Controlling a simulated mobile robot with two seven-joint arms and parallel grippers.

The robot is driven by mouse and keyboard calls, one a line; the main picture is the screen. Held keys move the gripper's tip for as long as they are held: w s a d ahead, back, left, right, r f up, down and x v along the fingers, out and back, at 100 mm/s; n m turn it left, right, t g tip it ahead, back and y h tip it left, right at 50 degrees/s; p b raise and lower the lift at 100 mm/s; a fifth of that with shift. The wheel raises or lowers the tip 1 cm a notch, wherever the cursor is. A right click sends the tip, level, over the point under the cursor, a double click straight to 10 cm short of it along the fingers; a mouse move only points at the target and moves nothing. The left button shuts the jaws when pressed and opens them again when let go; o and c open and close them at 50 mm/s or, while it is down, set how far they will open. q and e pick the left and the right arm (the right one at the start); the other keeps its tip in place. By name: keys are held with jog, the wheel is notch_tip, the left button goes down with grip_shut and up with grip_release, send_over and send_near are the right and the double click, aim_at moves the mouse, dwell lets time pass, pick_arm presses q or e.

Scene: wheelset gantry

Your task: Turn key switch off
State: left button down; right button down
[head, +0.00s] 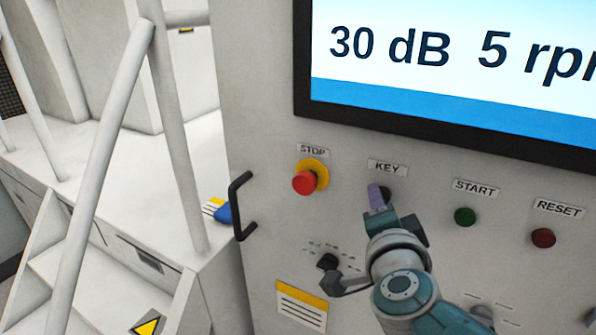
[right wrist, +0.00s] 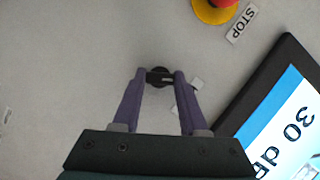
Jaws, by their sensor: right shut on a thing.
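The key switch (head: 386,192) is a small black round switch under the KEY label (head: 387,168) on the grey panel. In the right wrist view the key switch (right wrist: 159,71) sits between the fingertips of my right gripper (right wrist: 159,78). My right gripper (head: 378,197) has purple fingers and is shut on the key switch, with one fingertip on each side of it. In the head view the fingers and wrist partly hide it. My left gripper is in neither view.
A red STOP button (head: 305,182) on a yellow ring is left of the key. The green START button (head: 465,216) and red RESET button (head: 543,238) are to the right. A large screen (head: 455,60) is above. A black handle (head: 238,205) projects at the panel's left edge.

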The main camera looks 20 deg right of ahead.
jog(key=shift+c, duration=2.2)
grip_release()
jog(key=p+v, duration=0.4)
jog(key=v, duration=0.6)
jog(key=shift+p, duration=0.4)
